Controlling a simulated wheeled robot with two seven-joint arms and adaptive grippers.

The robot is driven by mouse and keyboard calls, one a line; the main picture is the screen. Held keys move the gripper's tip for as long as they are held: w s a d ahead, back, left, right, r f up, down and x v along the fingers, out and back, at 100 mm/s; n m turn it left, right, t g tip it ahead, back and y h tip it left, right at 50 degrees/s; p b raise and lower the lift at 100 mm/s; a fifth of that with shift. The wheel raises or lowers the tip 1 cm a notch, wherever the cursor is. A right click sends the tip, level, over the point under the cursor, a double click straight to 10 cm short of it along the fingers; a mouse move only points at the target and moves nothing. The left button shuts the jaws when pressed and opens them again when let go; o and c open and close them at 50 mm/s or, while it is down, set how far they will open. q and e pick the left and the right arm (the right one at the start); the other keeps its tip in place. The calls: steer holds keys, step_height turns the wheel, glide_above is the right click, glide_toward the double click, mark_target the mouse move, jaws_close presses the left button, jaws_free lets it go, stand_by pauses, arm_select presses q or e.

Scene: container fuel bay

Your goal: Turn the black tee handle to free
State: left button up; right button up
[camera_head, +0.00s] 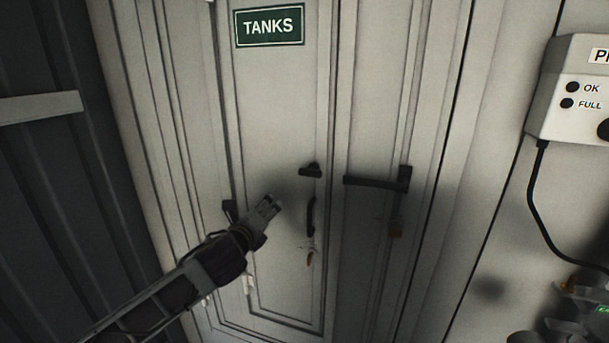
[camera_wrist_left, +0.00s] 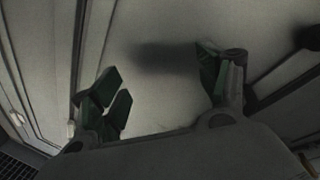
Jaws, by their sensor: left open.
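A small black handle (camera_head: 310,170), which looks like the tee handle, is on the left grey door (camera_head: 270,110) below the green TANKS sign. Its exact shape is hard to make out. My left gripper (camera_head: 270,205) is open and empty, in front of that door, to the left of and below the handle in the picture. In the left wrist view its spread fingers (camera_wrist_left: 165,90) face the pale door panel, with nothing between them. A dark part (camera_wrist_left: 308,38) shows at the right edge there; I cannot tell which fitting it is. My right gripper is not in view.
A vertical black pull (camera_head: 311,216) is below the small handle. A long black lever (camera_head: 380,182) crosses the right door. A white box (camera_head: 575,95) with OK and FULL marks and a hanging black cable is at right. Dark ribbed wall is at left.

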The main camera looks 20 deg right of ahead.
arm_select(q)
steer(key=s+d+r+m+h, duration=0.3)
steer(key=s+r+m, duration=0.7)
steer(key=s, duration=0.7)
step_height(320, 180, up, 2)
steer(key=shift+d+r+m, duration=0.1)
steer(key=shift+d+m, duration=0.1)
steer(key=shift+m, duration=0.2)
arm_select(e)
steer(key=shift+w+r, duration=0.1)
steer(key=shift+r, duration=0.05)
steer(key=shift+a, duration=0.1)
arm_select(q)
steer(key=p, duration=0.2)
glide_toward(309, 173)
steer(key=x, duration=0.4)
steer(key=shift+w+d, duration=0.15)
steer(key=shift+w, duration=0.1)
steer(key=shift+x, duration=1.7)
steer(key=shift+w+d, duration=0.2)
steer(key=shift+w, duration=0.15)
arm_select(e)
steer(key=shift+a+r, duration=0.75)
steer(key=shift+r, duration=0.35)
